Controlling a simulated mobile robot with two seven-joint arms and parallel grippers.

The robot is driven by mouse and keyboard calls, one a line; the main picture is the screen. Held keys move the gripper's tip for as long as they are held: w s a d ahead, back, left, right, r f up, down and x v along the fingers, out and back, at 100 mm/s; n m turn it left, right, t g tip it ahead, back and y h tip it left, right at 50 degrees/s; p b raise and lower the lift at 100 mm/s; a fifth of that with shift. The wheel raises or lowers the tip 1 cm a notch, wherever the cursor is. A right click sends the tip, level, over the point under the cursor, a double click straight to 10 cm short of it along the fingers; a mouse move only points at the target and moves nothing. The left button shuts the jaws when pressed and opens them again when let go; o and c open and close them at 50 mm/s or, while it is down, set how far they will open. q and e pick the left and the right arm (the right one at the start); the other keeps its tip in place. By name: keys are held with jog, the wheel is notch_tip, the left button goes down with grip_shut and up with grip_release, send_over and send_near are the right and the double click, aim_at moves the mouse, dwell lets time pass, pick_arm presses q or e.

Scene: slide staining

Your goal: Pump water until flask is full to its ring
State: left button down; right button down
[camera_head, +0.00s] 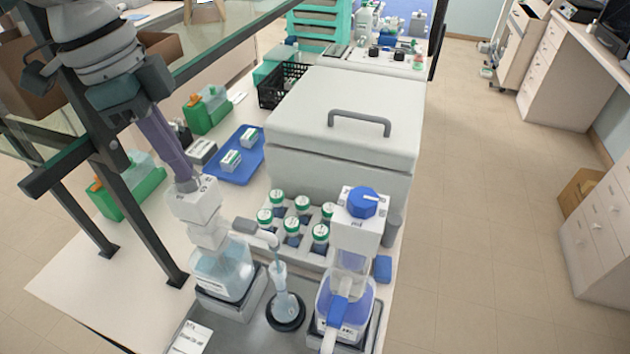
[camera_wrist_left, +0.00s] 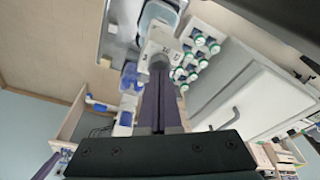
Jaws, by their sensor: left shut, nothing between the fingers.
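The water dispenser is a clear bottle (camera_head: 222,270) of pale blue liquid with a white pump head (camera_head: 196,205). Its spout (camera_head: 256,234) reaches right, over the mouth of a small clear flask (camera_head: 282,282) standing upright in a black ring base (camera_head: 286,315). The flask's level and ring mark are too small to tell. My left gripper (camera_head: 186,184) is shut and empty, pointing down with its fingertips at the top of the pump head; contact is not certain. In the left wrist view the shut fingers (camera_wrist_left: 160,65) end at the white pump head (camera_wrist_left: 163,40). My right gripper is not in view.
A second dispenser with a blue knob (camera_head: 362,202) and purple-blue liquid stands right of the flask. Several green-capped bottles (camera_head: 301,204) sit behind in a rack. A large white lidded box (camera_head: 345,140) and a blue tray (camera_head: 236,172) stand farther back. Dark frame posts stand left.

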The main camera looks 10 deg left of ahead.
pick_arm(q)
jog(key=shift+a+f, duration=0.1)
jog(key=shift+f, duration=0.1)
dwell(0.6)
jog(key=shift+r+p, duration=0.15)
jog(key=shift+p, duration=0.15)
notch_tip(320, 180, up, 6)
jog(key=p, duration=0.5)
jog(key=shift+f, duration=0.25)
dwell(0.5)
notch_tip(320, 180, up, 5)
jog(key=p, duration=0.5)
